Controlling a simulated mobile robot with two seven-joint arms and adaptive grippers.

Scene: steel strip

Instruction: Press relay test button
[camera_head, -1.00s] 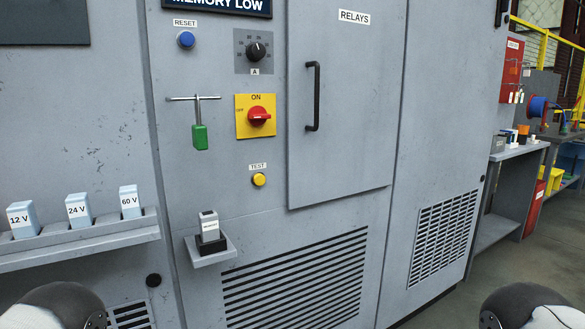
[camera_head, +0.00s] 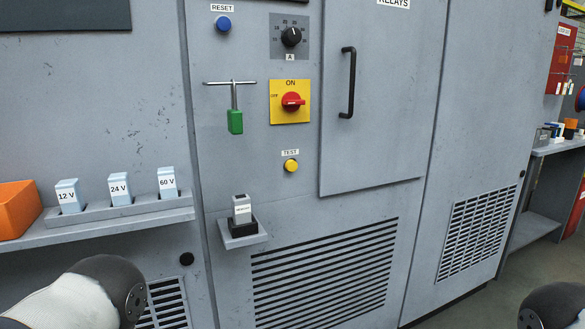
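The yellow test button (camera_head: 291,166) is on the grey cabinet front under a TEST label (camera_head: 290,153), below the red and yellow switch (camera_head: 290,102). The closed relay door (camera_head: 375,100), labelled RELAYS, is to its right with a black handle (camera_head: 348,83). Parts of my arms show at the lower left and the lower right corner. Neither gripper is in the picture, and nothing of mine touches the button.
A small shelf (camera_head: 240,238) with a grey and black device juts out below the button. A longer ledge (camera_head: 120,218) at left holds 12 V, 24 V and 60 V blocks and an orange bin (camera_head: 17,210). A green padlock (camera_head: 235,122) hangs from a bar.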

